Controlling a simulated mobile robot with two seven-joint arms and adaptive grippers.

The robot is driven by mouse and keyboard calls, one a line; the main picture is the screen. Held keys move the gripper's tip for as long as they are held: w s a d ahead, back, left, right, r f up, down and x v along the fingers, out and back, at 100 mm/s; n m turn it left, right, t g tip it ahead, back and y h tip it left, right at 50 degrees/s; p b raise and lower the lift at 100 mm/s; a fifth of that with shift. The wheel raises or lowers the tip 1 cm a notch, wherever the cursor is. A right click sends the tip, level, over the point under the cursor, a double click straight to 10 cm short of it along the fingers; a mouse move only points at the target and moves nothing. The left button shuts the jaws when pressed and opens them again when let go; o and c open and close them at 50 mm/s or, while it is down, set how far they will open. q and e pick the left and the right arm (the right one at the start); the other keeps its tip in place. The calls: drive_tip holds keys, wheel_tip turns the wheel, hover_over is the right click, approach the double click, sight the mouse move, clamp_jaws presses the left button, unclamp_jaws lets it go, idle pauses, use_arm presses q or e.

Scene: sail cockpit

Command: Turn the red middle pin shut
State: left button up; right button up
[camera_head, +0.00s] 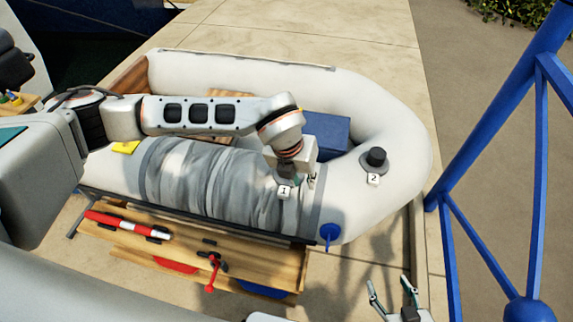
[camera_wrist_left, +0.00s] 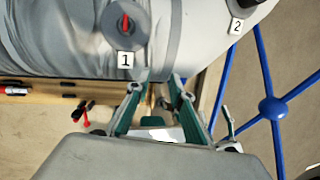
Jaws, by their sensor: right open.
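The red middle pin (camera_wrist_left: 125,22) stands in the grey round valve (camera_wrist_left: 135,30) marked 1 on the inflatable boat's tube. It shows in the left wrist view, upright in the picture. In the head view my left gripper and wrist hide it. My left gripper (camera_wrist_left: 162,78) has a gap between its fingers and nothing held; in the picture its tips are below the valve. In the head view it hangs over the tube by the label 1 (camera_head: 285,191). My right gripper (camera_head: 391,288) is open and empty at the bottom of the head view, off the boat.
A second valve with a black cap (camera_head: 376,157) sits to the right, marked 2. A wooden bench (camera_head: 190,250) holds a red-and-white tube (camera_head: 125,224) and a red-handled tool (camera_head: 212,270). A blue hook (camera_head: 330,235) is at the tube's edge. Blue framework (camera_head: 500,150) stands at right.

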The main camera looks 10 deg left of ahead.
use_arm(q)
drive_tip(key=w+a+r+n+t+y, duration=0.1)
drive_tip(key=w+a+r+t+y, duration=0.1)
drive_tip(key=w+a, duration=0.35)
drive_tip(key=x, duration=0.7)
drive_tip(key=shift+s+f+b, duration=0.25)
drive_tip(key=shift+f+b, duration=0.05)
clamp_jaws()
